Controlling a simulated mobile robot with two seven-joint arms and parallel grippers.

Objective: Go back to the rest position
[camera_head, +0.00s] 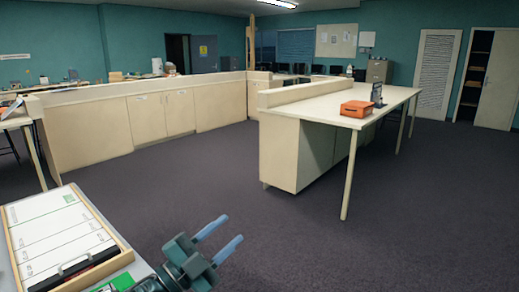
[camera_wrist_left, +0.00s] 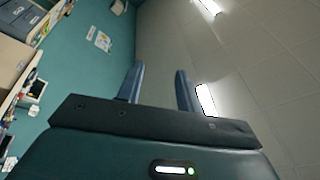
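My left gripper (camera_head: 219,240) is at the bottom middle of the head view, over the dark carpet, to the right of a tray. Its two blue fingers are apart with nothing between them. In the left wrist view the fingers of the left gripper (camera_wrist_left: 157,85) also stand apart and empty, with the ceiling and a teal wall behind them. My right gripper does not show in either view.
A wooden tray (camera_head: 113,262) with a white labelled sheet lies at the lower left. A long cream counter (camera_head: 90,130) runs along the left. A table (camera_head: 330,106) with an orange box (camera_head: 357,109) stands at centre right. The carpet (camera_head: 230,190) between is clear.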

